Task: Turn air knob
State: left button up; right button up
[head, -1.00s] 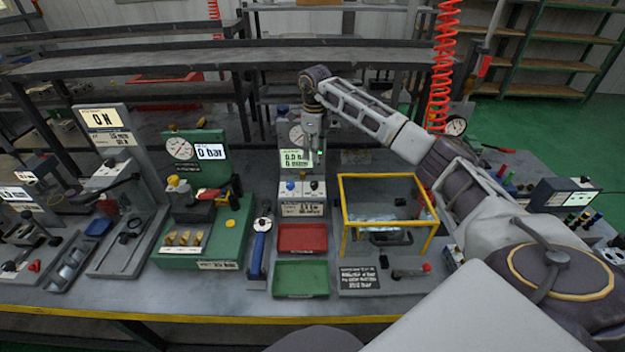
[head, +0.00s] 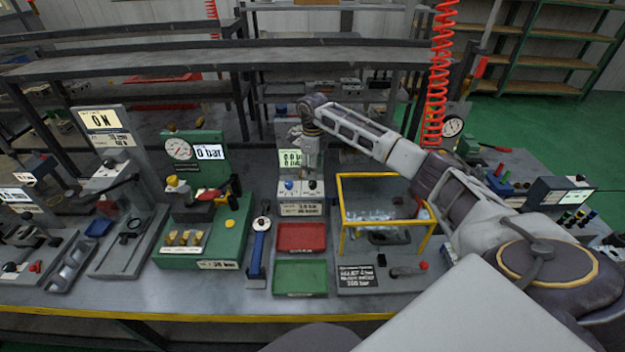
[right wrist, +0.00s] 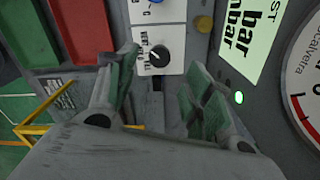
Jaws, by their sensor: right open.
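A grey and white control block (head: 301,208) stands in the middle of the bench. Its white top carries a blue knob (head: 289,185) and a black knob (head: 312,184); I cannot read which is marked air. In the right wrist view the black knob (right wrist: 159,57) has a white pointer mark and sits just beyond and between the spread fingers. The blue knob (right wrist: 155,2) is cut off at the top edge there. My right gripper (head: 311,173) points down over the black knob, open and empty. It also shows large in the right wrist view (right wrist: 163,72). My left gripper is out of view.
A red tray (head: 301,250) and a green tray (head: 300,293) lie in front of the block. A yellow-framed guard (head: 385,176) stands close on the right, under my right arm. A green test stand (head: 215,240) is on the left. A display (head: 291,158) and gauge stand behind.

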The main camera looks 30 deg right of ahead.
aim_at(313, 182)
jog(key=shift+f+p, duration=0.45)
jog(key=shift+f, duration=2.75)
jog(key=c, duration=1)
